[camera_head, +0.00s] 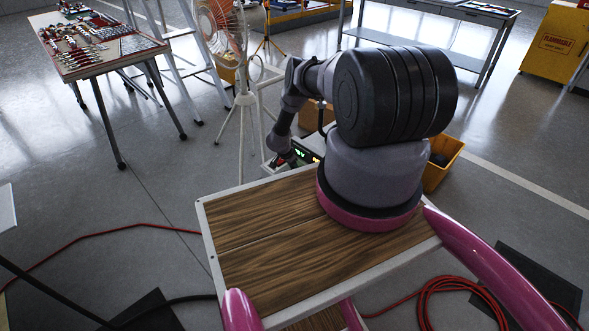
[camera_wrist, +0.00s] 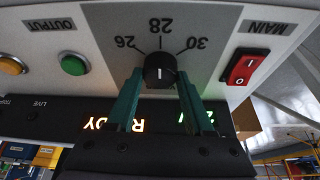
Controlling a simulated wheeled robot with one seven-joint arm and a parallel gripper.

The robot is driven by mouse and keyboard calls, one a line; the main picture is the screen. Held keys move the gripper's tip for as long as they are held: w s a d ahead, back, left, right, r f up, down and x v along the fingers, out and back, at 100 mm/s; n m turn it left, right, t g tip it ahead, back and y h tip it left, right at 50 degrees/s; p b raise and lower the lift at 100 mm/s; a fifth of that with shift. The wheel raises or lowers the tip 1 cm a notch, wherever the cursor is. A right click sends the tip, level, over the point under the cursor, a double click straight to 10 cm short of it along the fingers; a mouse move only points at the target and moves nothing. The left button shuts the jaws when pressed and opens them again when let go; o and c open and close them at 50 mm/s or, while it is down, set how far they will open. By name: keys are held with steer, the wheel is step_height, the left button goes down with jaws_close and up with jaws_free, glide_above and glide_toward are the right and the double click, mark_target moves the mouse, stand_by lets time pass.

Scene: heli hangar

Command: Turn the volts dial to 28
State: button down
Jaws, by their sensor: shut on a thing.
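In the wrist view the black volts dial (camera_wrist: 160,72) sits on a pale panel (camera_wrist: 110,25) under an arc of marks reading 26, 28 and 30. The white line on its face stands upright in the picture, in line with the 28 mark as far as I can tell. My gripper (camera_wrist: 160,85) has its two green fingers on either side of the dial, shut on it. In the head view my gripper is at the power unit (camera_head: 305,152) beyond the wooden deck, mostly hidden by my arm.
On the panel, a red main switch (camera_wrist: 241,69) is right of the dial, and green (camera_wrist: 74,64) and orange (camera_wrist: 12,65) buttons are to the left. A fan (camera_head: 222,30), a tool table (camera_head: 100,50) and a yellow bin (camera_head: 442,165) stand around. A red hose (camera_head: 460,284) lies on the floor.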

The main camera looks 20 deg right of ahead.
steer(key=shift+c, duration=1.4)
jaws_free()
steer(key=v, duration=1)
steer(key=shift+r, duration=0.35)
steer(key=shift+a, duration=0.15)
